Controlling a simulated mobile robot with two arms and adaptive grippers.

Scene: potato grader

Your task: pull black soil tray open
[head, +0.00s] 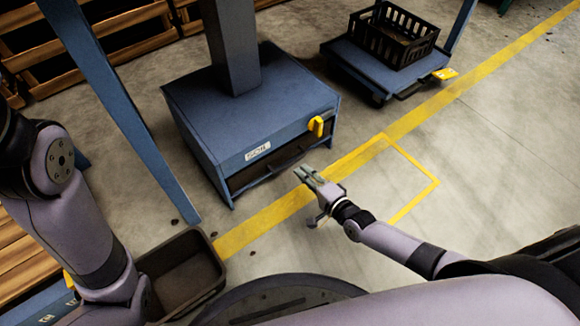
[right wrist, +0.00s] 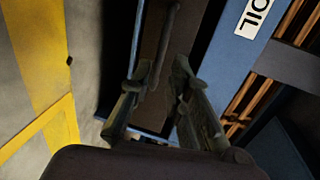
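The black soil tray (head: 254,178) sits in the low opening at the front of the blue cabinet (head: 245,110), under a white label. Its dark front and thin bar handle also show in the right wrist view (right wrist: 155,35). My right gripper (head: 303,172) is at the right end of the tray front, close to the handle. In the right wrist view its two fingers (right wrist: 162,82) stand apart, with the bar's near end between or just ahead of them; contact cannot be told. My left arm comes down at the left, and its gripper does not show.
A yellow lever (head: 317,126) sticks out of the cabinet front above the tray. A dark open bin (head: 222,272) stands at the lower left. A black crate on a blue cart (head: 375,70) stands at the upper right. The yellow-lined floor before the cabinet is mostly clear.

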